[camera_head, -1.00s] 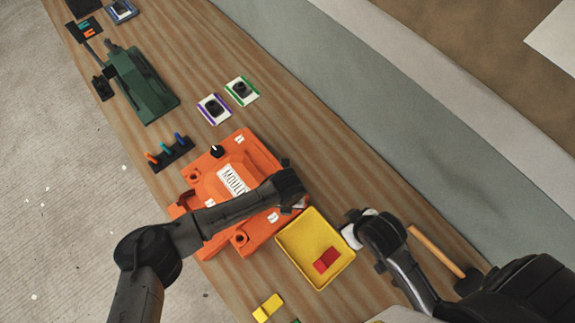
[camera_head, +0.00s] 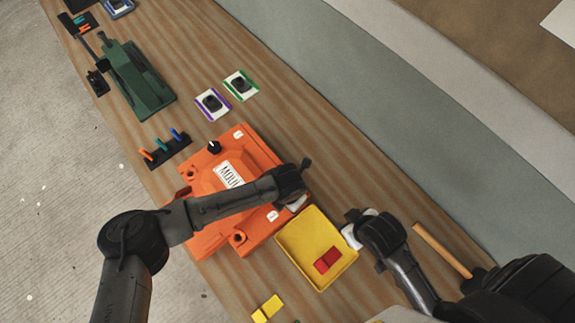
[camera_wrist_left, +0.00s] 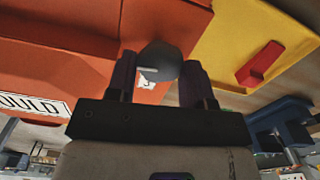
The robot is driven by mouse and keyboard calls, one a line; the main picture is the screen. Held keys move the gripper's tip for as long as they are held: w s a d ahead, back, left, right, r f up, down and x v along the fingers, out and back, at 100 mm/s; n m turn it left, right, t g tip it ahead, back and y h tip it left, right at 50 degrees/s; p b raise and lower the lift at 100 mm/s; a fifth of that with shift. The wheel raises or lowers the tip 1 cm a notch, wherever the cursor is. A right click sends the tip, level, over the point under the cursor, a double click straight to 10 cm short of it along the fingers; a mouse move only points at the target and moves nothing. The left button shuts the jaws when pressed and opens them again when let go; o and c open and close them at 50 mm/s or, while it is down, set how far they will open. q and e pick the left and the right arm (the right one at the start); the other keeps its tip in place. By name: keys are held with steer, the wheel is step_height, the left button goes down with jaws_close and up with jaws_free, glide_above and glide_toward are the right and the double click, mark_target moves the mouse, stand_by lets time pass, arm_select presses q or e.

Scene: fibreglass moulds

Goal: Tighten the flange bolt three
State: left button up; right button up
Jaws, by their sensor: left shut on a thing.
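The orange mould (camera_head: 210,184) lies on the bench with a white "MOULD" label, also visible in the left wrist view (camera_wrist_left: 60,50). My left gripper (camera_wrist_left: 157,70) is shut on a dark grey round knob (camera_wrist_left: 160,60) with a pale mark on top, at the mould's corner beside the yellow tray. A white number tag beside it is partly covered and unreadable. In the head view my left wrist hides this knob. Another black knob (camera_head: 214,147) with a white line stands at the mould's upper corner. My right gripper (camera_head: 352,232) is beside the tray's right edge; its jaws are unclear.
Colored pegs (camera_head: 161,146) stand in a black rack. A green fixture (camera_head: 140,80) and two small framed pads (camera_head: 213,104) sit farther up. A wooden-handled tool (camera_head: 440,249) lies right; yellow blocks (camera_head: 267,308) lie near the front.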

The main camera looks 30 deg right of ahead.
arm_select(q)
steer(key=shift+r, duration=0.1)
stand_by(0.4)
steer(key=o, duration=0.9)
